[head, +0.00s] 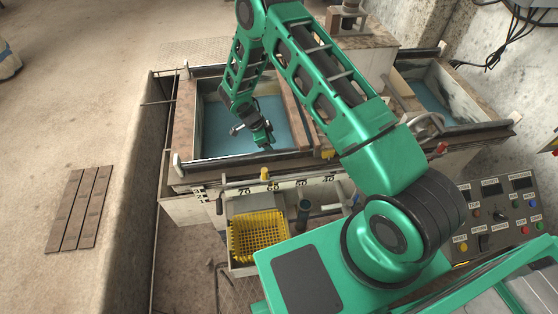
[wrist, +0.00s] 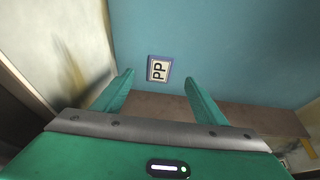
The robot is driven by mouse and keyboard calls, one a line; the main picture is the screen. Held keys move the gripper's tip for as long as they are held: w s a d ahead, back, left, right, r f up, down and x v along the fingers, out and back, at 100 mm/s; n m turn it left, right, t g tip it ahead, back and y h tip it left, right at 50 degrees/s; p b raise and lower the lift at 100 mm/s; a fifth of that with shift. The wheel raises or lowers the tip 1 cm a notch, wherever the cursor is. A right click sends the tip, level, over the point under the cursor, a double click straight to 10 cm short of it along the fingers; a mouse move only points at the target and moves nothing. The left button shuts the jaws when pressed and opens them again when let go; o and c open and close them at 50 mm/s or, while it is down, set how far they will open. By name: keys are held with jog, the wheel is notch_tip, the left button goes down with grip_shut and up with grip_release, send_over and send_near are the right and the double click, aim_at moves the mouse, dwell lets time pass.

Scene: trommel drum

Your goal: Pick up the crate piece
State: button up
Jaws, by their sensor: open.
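I cannot make out a loose crate piece in either view. My gripper (head: 263,138) is down inside the blue-lined tank (head: 180,130). In the wrist view its two green fingers (wrist: 159,82) are spread apart with nothing held between them. How far the fingers are from that surface is unclear. A yellow basket (head: 258,237) with a grid of holes sits in front of the tank, below a numbered scale.
The tank's front rim carries a scale (head: 290,183) with numbers. A second basin (head: 430,95) lies to the right. A control panel (head: 498,213) with buttons stands at the right. Wooden slats (head: 80,210) lie on the open floor at left. A pale, stained wall (wrist: 70,50) is close in the wrist view.

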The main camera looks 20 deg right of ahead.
jog(key=shift+d+x, duration=0.2)
jog(key=shift+x, duration=2.95)
jog(key=c, duration=1.1)
jog(key=shift+r, duration=0.2)
jog(key=shift+c, duration=0.2)
